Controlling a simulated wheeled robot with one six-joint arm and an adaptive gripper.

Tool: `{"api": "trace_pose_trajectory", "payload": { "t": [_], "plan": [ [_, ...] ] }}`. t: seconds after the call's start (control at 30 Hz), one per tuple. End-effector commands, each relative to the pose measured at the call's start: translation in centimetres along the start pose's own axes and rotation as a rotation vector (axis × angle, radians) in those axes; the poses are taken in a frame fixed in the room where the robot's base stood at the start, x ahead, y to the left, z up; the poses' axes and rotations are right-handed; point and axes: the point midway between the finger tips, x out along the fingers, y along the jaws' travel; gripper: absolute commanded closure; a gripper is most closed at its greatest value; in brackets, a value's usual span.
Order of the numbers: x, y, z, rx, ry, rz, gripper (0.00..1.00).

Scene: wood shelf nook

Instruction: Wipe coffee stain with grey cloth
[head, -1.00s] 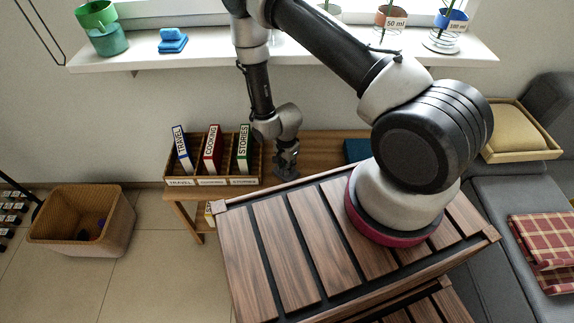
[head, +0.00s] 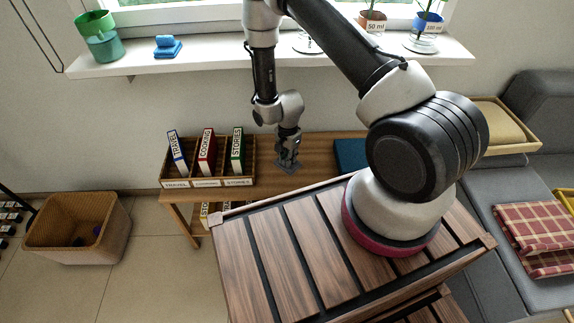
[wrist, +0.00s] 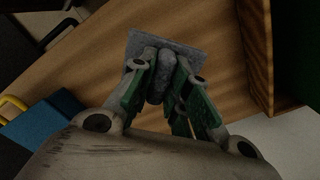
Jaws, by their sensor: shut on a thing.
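My gripper (head: 288,154) points down over the wooden bench top (head: 318,152), to the right of the book organizer. It is shut on the grey cloth (head: 287,167), which is small and shows as a flat piece under the fingertips. In the wrist view my gripper (wrist: 158,72) pinches a raised grey fold, and the flat part of the cloth (wrist: 190,52) lies against the wood grain or very close to it. I see no coffee stain in either view; the cloth and fingers hide part of the wood.
The organizer (head: 208,182) with travel, cooking and stories books stands left on the bench. A dark blue item (head: 350,154) lies to the right. A wicker basket (head: 78,228) is on the floor. The windowsill (head: 225,60) with pots is behind. Bare wood shows between organizer and blue item.

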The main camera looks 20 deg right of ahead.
Motion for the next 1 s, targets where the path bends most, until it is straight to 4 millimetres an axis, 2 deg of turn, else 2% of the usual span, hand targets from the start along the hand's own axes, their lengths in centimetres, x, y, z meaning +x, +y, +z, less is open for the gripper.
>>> {"api": "trace_pose_trajectory", "payload": {
  "t": [0.3,0.83,1.0],
  "plan": [
    [-2.3,-0.1,-1.1,-0.002,0.000,0.000,1.00],
    [-2.3,-0.1,-1.1,-0.003,0.000,0.000,1.00],
    [-2.5,-0.6,-0.5,-0.018,0.001,-0.003,1.00]
  ]
}}
